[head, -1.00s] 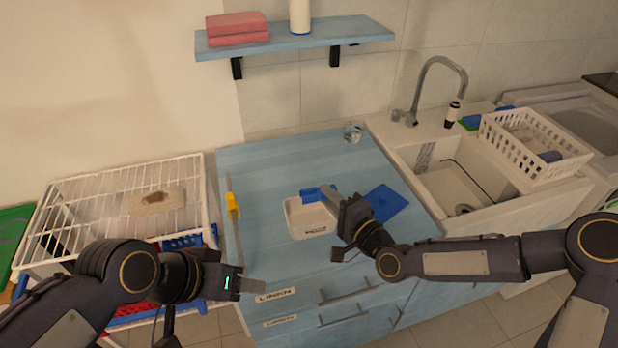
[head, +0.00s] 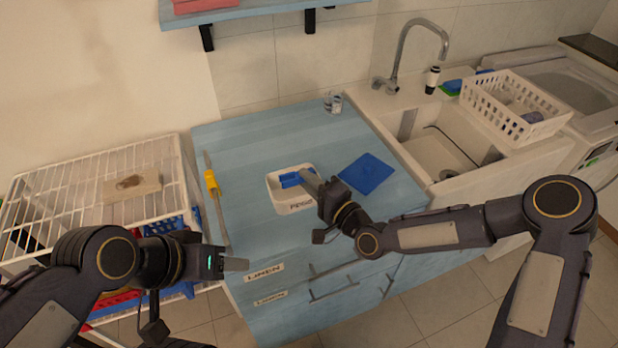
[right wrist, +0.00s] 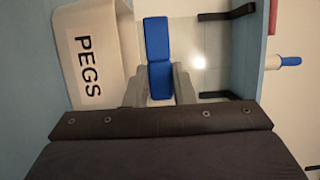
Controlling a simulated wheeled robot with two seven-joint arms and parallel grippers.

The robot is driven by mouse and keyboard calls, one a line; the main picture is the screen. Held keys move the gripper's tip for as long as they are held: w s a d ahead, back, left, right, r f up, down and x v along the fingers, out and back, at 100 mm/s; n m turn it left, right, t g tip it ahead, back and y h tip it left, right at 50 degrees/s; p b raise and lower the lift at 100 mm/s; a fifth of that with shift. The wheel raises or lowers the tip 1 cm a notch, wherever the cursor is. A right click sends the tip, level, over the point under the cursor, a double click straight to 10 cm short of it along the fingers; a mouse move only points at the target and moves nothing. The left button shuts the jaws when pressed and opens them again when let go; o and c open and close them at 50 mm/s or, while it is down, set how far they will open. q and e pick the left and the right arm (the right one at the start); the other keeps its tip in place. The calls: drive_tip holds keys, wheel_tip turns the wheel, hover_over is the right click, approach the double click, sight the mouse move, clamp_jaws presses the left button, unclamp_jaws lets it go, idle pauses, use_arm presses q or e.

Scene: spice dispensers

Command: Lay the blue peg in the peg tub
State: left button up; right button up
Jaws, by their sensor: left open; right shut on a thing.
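The blue peg (head: 290,180) is held between the fingers of my right gripper (head: 311,182), which is shut on it. In the head view the peg overlaps the opening of the white peg tub (head: 295,207), which is labelled PEGS. I cannot tell whether it touches the tub. In the right wrist view the peg (right wrist: 157,40) sticks out ahead of the fingers, beside the tub wall (right wrist: 92,85). My left gripper (head: 236,264) is open and empty in front of the counter, left of the drawers.
The tub stands on the blue counter (head: 240,145). A blue square mat (head: 367,174) lies right of it, a glass (head: 332,102) behind. A yellow-handled tool (head: 211,181) lies at the left edge. The sink (head: 440,155) and white basket (head: 500,105) are at right, a wire rack (head: 80,190) at left.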

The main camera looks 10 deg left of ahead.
drive_tip(key=shift+f, duration=0.1)
drive_tip(key=o, duration=1)
drive_tip(key=shift+s, duration=0.1)
drive_tip(key=shift+o, duration=0.2)
drive_tip(key=shift+d+f, duration=0.1)
drive_tip(key=shift+f, duration=0.05)
drive_tip(key=shift+f, duration=0.1)
drive_tip(key=b+v, duration=0.2)
drive_tip(key=v, duration=0.4)
drive_tip(key=shift+s+d, duration=0.15)
drive_tip(key=shift+d, duration=0.2)
drive_tip(key=shift+s+d+r, duration=0.3)
drive_tip(key=shift+s, duration=0.05)
drive_tip(key=shift+d+r, duration=0.1)
